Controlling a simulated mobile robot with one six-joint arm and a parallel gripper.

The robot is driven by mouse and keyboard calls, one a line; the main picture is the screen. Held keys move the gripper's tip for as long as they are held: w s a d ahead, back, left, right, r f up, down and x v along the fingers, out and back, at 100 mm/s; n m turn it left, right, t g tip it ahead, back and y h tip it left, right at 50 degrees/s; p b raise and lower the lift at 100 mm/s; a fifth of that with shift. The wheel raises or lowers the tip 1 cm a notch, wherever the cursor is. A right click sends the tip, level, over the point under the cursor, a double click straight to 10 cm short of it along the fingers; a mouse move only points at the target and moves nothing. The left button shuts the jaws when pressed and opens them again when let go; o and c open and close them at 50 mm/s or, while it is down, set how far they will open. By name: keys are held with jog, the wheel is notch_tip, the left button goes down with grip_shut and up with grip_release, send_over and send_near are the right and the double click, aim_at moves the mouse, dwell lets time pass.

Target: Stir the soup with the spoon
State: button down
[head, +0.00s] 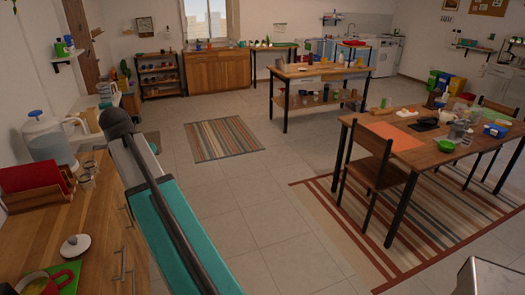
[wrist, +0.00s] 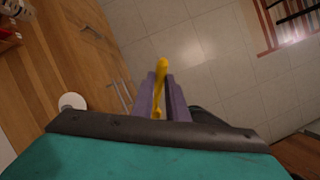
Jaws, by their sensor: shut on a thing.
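In the wrist view my gripper (wrist: 160,80) is shut on a yellow spoon (wrist: 162,68). The spoon sticks out a little past the purple fingertips, with tiled floor and cabinet fronts behind it. My gripper and the spoon do not show in the head view. The spoon appears apart from the pot, and the pot is not visible in the wrist view.
A white lid (head: 75,247) lies on the wooden counter (head: 95,215) behind the pot. Open floor lies to the right.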

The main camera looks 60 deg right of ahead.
jog(key=s+d+r+m+t+y, duration=0.1)
jog(key=s+d+m+y, duration=0.1)
jog(key=s+d+m, duration=0.7)
jog(key=s+d+r+m+t+y, duration=0.1)
jog(key=s+d+m+y, duration=0.2)
jog(key=s+d+m, duration=0.6)
jog(key=s+d, duration=0.6)
jog(key=d, duration=0.6)
jog(key=shift+s+d, duration=0.3)
jog(key=shift+s, duration=0.1)
jog(key=shift+w+y, duration=0.1)
jog(key=shift+y, duration=0.2)
